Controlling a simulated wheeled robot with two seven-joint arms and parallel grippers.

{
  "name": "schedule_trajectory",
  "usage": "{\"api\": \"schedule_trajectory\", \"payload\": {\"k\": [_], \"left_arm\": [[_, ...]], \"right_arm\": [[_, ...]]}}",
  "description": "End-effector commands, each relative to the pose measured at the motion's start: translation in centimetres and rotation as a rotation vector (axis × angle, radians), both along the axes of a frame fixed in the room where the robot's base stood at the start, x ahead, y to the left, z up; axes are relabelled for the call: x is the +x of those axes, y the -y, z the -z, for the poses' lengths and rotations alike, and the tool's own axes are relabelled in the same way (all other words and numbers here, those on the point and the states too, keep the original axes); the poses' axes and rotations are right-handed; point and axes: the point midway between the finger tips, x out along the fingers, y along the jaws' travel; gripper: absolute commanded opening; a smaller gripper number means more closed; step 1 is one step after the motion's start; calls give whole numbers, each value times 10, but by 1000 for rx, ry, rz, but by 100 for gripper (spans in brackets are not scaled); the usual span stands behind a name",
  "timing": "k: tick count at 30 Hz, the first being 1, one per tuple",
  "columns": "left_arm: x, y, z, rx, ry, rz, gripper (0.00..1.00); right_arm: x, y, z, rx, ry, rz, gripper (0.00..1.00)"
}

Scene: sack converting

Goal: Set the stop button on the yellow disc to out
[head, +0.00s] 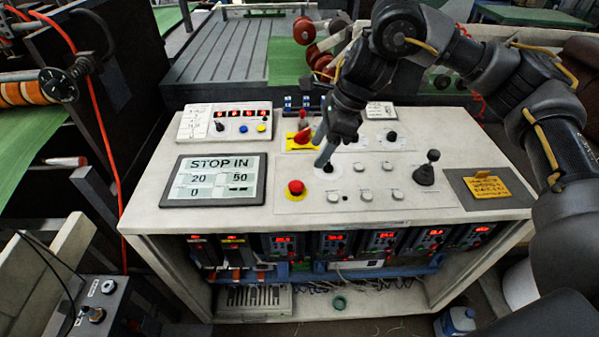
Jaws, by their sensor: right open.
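The red stop button (295,186) sits on its yellow disc (297,196) near the front left of the white panel top. The screen (213,181) to its left reads STOP IN, with 20, 50 and 0 below. My right gripper (321,163) points down over the panel, behind and to the right of the button and apart from it. It is open, with nothing seen between its fingers; from this angle the gap is hard to see. It partly covers a dark round control (328,169). My left gripper is out of view.
A red rotary switch (302,136) on a yellow plate is close to the gripper. Several pale push buttons (365,195) and a black joystick (427,169) stand to the right. A sloped control box (224,122) is at the back left. The panel front edge is clear.

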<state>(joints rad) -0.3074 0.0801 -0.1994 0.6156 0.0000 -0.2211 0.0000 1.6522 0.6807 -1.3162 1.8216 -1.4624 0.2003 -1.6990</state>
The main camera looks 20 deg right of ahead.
Motion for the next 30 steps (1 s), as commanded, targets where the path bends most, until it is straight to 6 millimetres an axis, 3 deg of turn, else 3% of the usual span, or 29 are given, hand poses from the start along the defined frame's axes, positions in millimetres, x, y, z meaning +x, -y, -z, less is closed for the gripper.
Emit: {"api": "schedule_trajectory", "payload": {"k": [5, 18, 30], "left_arm": [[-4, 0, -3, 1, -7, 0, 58], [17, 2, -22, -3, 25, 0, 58], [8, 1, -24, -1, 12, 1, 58]], "right_arm": [[1, -8, 15, 2, -4, -4, 57], [8, -35, 84, 2, -3, 3, 57], [10, -40, 100, 3, 1, 4, 57]]}}
